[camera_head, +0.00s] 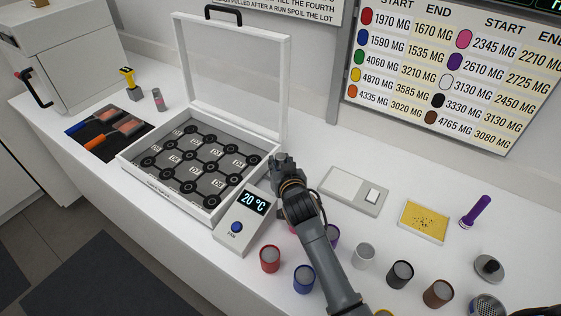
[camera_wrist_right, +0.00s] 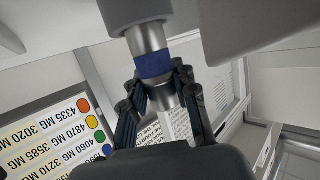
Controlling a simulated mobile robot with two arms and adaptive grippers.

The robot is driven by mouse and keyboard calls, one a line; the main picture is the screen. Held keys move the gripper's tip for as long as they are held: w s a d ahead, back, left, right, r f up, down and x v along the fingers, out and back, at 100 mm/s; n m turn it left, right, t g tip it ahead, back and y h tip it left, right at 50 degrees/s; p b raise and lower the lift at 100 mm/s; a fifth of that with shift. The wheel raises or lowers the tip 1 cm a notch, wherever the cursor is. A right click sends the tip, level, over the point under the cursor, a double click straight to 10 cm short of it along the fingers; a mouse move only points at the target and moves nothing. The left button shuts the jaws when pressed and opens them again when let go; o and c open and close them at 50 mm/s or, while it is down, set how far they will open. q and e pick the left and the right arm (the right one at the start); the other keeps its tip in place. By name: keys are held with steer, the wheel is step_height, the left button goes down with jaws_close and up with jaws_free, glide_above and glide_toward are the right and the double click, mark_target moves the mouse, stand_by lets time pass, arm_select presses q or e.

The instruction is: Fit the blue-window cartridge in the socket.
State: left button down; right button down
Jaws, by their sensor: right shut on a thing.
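My right gripper (camera_head: 281,160) is beside the right edge of the open case, near the lid hinge. In the right wrist view its two dark fingers (camera_wrist_right: 158,98) are shut on a grey metallic cylinder with a blue band, the blue-window cartridge (camera_wrist_right: 154,65). A wider dark grey cylindrical part (camera_wrist_right: 135,12) meets the cartridge's upper end in that view. I cannot tell whether it is part of the cartridge or a separate thing. In the head view the gripper hides the cartridge. I cannot make out a socket for certain. My left gripper is not in view.
The open case (camera_head: 165,203) holds numbered wells. A 20 °C device (camera_head: 232,246) sits at its front right. A small banded cylinder (camera_head: 157,99) stands behind it. Several jars, including a red one (camera_head: 269,259), stand near my forearm.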

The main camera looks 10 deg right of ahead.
steer(key=shift+f+b, duration=0.55)
steer(key=shift+f, duration=0.3)
steer(key=c, duration=1)
jaws_free()
steer(key=shift+o, duration=0.2)
step_height(320, 180, up, 10)
